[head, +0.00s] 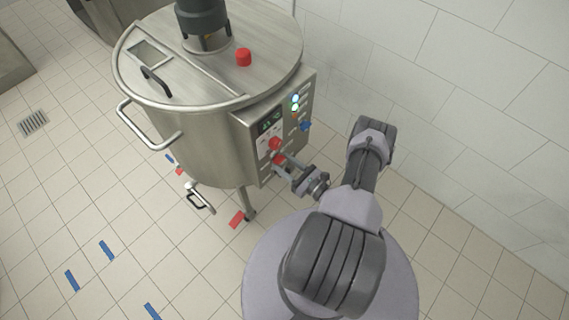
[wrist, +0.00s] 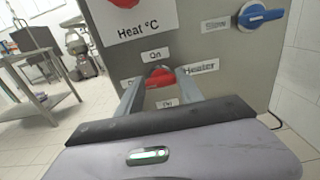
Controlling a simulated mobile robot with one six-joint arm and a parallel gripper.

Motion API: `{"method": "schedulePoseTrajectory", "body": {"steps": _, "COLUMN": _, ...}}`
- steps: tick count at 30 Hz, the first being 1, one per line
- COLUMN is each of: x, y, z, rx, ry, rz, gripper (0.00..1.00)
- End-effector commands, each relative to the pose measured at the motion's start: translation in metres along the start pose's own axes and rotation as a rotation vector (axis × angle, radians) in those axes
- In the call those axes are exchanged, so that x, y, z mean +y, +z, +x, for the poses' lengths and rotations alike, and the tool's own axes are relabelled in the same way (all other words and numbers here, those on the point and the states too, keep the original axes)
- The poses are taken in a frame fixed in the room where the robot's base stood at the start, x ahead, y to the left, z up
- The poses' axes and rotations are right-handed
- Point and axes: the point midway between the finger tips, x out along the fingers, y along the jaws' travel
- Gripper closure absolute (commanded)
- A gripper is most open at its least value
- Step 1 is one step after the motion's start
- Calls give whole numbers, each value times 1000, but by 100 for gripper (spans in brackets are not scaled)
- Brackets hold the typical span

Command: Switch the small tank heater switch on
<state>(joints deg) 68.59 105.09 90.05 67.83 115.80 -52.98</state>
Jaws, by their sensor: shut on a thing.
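The small steel tank (head: 190,130) stands on legs, with a control panel (head: 298,122) on its right side. The red heater switch (wrist: 158,76) sits low on the panel, beside a label reading "Heater", with an "On" label above it. My gripper (head: 281,160) reaches the panel from the front. In the wrist view its two fingers (wrist: 160,82) are on either side of the red switch and shut on it. The fingers hide part of the switch and labels, so I cannot tell its exact setting.
A blue switch (wrist: 261,15) labelled "Slow" is at the upper right of the panel. A "Heat °C" label (wrist: 135,25) is above the heater switch. A white tiled wall (head: 430,100) stands close on the right. The floor at left is mostly clear.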

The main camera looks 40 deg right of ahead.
Motion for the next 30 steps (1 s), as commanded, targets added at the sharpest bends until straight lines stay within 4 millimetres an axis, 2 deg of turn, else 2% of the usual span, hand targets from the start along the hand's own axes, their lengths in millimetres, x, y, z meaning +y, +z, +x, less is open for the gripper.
{"method": "schedulePoseTrajectory", "body": {"steps": 11, "x": -1, "y": -2, "z": 0, "rx": 0, "ry": 0, "rz": 144, "gripper": 97}}
{"method": "schedulePoseTrajectory", "body": {"steps": 30, "x": -3, "y": -4, "z": 0, "rx": 1, "ry": 1, "rz": 740, "gripper": 97}}
